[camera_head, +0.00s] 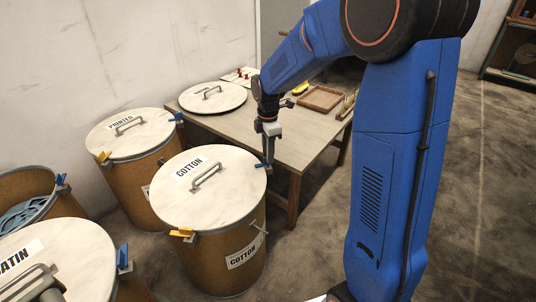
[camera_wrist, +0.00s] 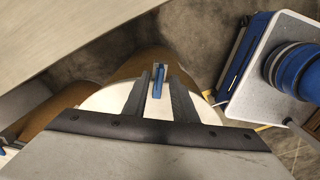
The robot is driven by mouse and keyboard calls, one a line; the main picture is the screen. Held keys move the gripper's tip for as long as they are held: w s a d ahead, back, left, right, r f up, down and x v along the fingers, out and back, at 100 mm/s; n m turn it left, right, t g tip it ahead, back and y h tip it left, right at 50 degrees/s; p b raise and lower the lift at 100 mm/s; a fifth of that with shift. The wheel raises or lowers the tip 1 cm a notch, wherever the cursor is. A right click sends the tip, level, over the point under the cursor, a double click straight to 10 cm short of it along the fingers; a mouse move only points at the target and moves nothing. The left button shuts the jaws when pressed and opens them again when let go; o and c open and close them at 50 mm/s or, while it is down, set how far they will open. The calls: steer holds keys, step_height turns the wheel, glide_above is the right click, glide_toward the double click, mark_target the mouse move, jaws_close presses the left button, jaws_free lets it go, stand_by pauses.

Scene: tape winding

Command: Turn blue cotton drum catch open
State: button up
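The cotton drum (camera_head: 215,262) is a brown barrel with a pale lid (camera_head: 218,212), a bar handle and COTTON labels. Its blue catch (camera_head: 262,165) is at the lid's rim on the far right. A yellow catch (camera_head: 182,234) is on the near left rim. My gripper (camera_head: 268,163) points down at the blue catch. In the wrist view my gripper (camera_wrist: 163,88) is open, with one finger on each side of the blue catch (camera_wrist: 158,82) and gaps visible. Whether either finger touches it is unclear.
The printed drum (camera_head: 135,170) stands at left behind the cotton drum. The satin drum (camera_head: 60,260) is at front left, near an open drum (camera_head: 28,205). A table (camera_head: 240,125) behind bears a loose lid (camera_head: 212,97) and a wooden tray (camera_head: 320,98). Floor at right is free.

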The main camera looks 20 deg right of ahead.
steer(key=shift+f, duration=0.4)
jaws_close()
steer(key=shift+m, duration=0.4)
steer(key=m, duration=1.1)
steer(key=shift+m, duration=0.4)
steer(key=m, duration=0.5)
steer(key=shift+m, duration=0.3)
